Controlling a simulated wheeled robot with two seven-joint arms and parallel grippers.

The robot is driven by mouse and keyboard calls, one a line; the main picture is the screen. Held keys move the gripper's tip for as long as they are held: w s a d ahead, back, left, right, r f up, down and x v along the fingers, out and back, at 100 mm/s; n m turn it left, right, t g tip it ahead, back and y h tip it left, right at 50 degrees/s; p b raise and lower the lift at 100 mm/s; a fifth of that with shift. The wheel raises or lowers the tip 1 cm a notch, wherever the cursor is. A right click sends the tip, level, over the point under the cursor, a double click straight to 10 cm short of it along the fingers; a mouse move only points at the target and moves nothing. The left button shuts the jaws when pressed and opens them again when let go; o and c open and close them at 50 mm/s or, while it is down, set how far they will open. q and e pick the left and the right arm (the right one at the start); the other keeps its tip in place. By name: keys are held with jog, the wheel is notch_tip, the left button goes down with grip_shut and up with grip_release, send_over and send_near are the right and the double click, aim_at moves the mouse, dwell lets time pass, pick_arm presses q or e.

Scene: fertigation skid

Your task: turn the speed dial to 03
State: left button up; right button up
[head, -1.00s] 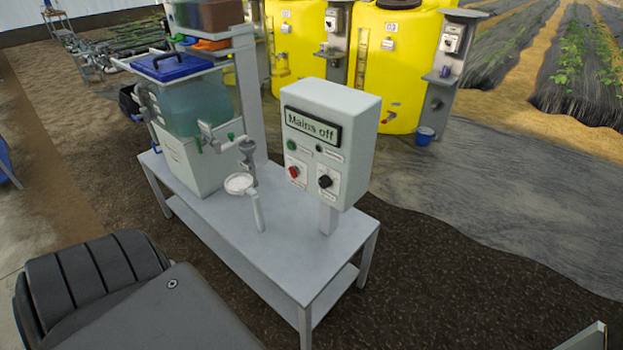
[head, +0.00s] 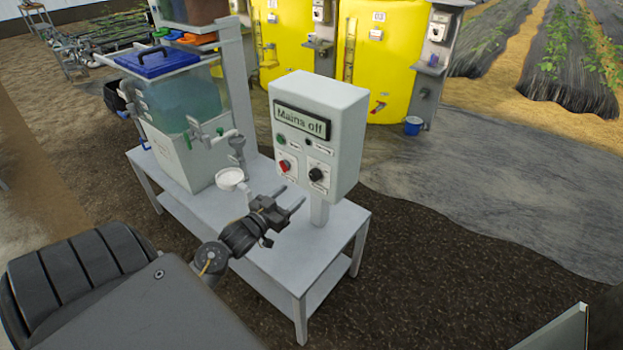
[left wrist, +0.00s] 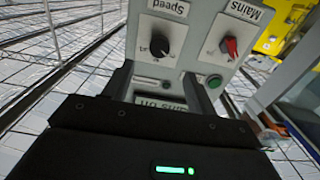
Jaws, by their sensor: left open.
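The speed dial (head: 317,174) is a black round knob at the lower right of the control box face (head: 352,140). In the left wrist view the dial (left wrist: 160,42) appears upside down under a "Speed" label, with a pale pointer mark; its setting is too small to read. The display (head: 302,122) reads "Mains off". The red mains switch (head: 285,166) sits left of the dial. My left gripper (head: 292,197) is open and empty, in front of and below the dial, apart from it. In the left wrist view its fingers (left wrist: 157,76) point towards the box face. My right gripper is not in view.
A green button (head: 281,139) is above the mains switch. A white funnel cup (head: 230,178) and a tank with taps (head: 190,115) stand left on the grey table (head: 290,265). Yellow tanks (head: 382,55) are behind. The table's right front is clear.

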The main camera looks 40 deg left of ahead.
aim_at(313, 178)
pick_arm(q)
jog(key=w+p, duration=0.2)
jog(key=w, duration=0.7)
jog(key=shift+w+a, duration=0.1)
jog(key=shift+w, duration=0.65)
jog(key=c, duration=1)
